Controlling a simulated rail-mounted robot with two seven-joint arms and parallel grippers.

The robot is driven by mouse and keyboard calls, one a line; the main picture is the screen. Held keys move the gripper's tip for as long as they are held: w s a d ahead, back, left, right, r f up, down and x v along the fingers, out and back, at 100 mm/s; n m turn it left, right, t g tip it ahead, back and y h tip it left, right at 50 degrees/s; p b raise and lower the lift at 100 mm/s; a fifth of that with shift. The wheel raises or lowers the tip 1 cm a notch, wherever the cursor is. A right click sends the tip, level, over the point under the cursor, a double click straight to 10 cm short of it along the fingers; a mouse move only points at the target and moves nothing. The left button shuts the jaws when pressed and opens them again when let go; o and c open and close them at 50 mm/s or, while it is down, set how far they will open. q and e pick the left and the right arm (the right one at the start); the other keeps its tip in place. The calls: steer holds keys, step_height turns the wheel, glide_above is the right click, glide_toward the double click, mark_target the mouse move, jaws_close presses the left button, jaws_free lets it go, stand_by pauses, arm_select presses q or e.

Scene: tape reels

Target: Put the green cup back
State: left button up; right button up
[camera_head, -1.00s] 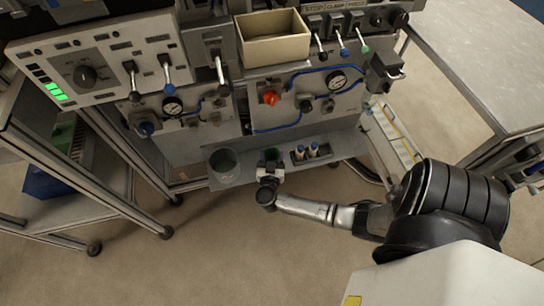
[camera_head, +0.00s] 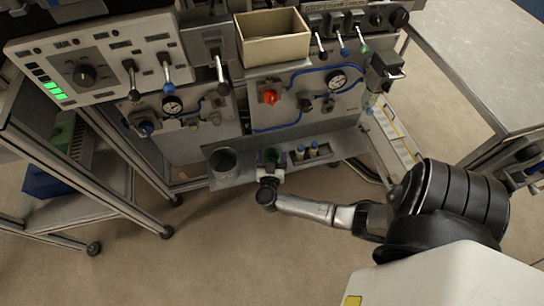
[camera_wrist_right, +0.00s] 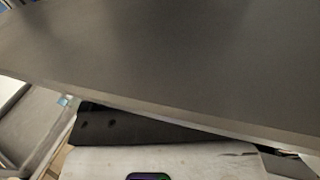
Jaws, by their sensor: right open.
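The green cup (camera_head: 271,155) stands on the low grey shelf (camera_head: 240,178) at the front of the machine, between a grey pot and small bottles. My right gripper (camera_head: 269,169) is open, just in front of the cup at the shelf's front edge. Whether its fingers touch the cup is too small to tell. The right wrist view shows mostly a plain grey surface and no clear cup. My left gripper is not in view.
A grey pot (camera_head: 223,163) stands left of the cup. Small blue-capped bottles (camera_head: 313,150) stand close on its right. The machine panel (camera_head: 300,102) with levers and gauges rises behind the shelf. Open floor (camera_head: 230,245) lies in front.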

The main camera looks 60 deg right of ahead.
steer(key=shift+s+a+r+p, duration=0.1)
steer(key=shift+a+r+p, duration=0.05)
steer(key=shift+a+p, duration=0.15)
steer(key=p+v, duration=0.5)
steer(key=v, duration=0.5)
steer(key=w+a+r+n+t+y, duration=0.6)
steer(key=w+a+r+t+y, duration=0.1)
steer(key=a+t+y, duration=0.25)
steer(key=s+a+r+n+y, duration=0.2)
steer(key=a+r+n+y, duration=0.2)
steer(key=a+n+y, duration=0.6)
steer(key=s+d+g+h, duration=0.1)
steer(key=s+d+g, duration=0.1)
steer(key=s+g, duration=0.2)
steer(key=s+d+r+g, duration=0.1)
steer(key=s+d+g, duration=0.1)
steer(key=s+g, duration=0.2)
steer(key=s+d+g+h, duration=0.1)
steer(key=s+d+g, duration=0.1)
steer(key=s+g, duration=0.3)
steer(key=s, duration=0.4)
steer(key=shift+s+d+r+m+h, duration=0.2)
steer(key=shift+s+d+m+h, duration=0.05)
steer(key=shift+d+m+h, duration=0.1)
